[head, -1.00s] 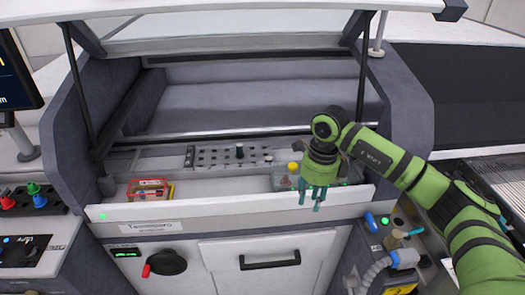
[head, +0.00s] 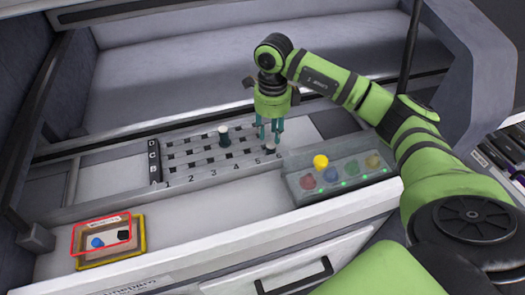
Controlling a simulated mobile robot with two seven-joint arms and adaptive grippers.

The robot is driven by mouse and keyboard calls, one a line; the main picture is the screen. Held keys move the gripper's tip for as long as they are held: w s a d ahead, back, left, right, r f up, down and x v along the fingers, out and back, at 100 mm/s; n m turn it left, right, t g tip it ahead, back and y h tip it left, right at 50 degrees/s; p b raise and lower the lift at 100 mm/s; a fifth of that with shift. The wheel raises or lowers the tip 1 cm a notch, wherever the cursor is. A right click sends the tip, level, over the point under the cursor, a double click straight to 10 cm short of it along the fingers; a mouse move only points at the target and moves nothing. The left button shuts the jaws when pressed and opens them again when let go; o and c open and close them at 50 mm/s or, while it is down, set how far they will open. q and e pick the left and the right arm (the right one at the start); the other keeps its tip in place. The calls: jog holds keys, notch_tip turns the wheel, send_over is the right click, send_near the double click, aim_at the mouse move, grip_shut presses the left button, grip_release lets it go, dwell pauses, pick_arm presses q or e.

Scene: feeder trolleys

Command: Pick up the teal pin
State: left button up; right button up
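No pin shows a clear teal colour. My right gripper (head: 269,138) hangs pointing down over the board's right end, near columns 5 and 6. Its teal fingers are apart. A small black piece (head: 270,150) shows just below and between the fingertips; whether they touch it I cannot tell. A blue round piece (head: 97,242) and a black piece (head: 124,235) lie in a small yellow-edged tray (head: 110,262) at the lower left. My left gripper is out of view.
A clear-topped box (head: 340,192) with coloured buttons and a yellow knob (head: 320,161) stands just right of the board. A red outline overlays the tray. The ledge (head: 210,215) between tray and box is clear. A dark handle (head: 294,276) is below.

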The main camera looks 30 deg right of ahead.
aim_at(271, 145)
jog(key=shift+s+f+p, duration=0.15)
jog(key=shift+f+p, duration=0.1)
jog(key=shift+f, duration=0.35)
jog(key=shift+s+f+p, duration=0.15)
jog(key=shift+f+p, duration=0.1)
jog(key=shift+f, duration=0.3)
notch_tip(271, 145, down, 4)
jog(key=shift+w+r+p, duration=0.1)
jog(key=shift+w+p, duration=0.05)
jog(key=shift+p, duration=0.3)
jog(key=shift+f, duration=0.35)
grip_shut()
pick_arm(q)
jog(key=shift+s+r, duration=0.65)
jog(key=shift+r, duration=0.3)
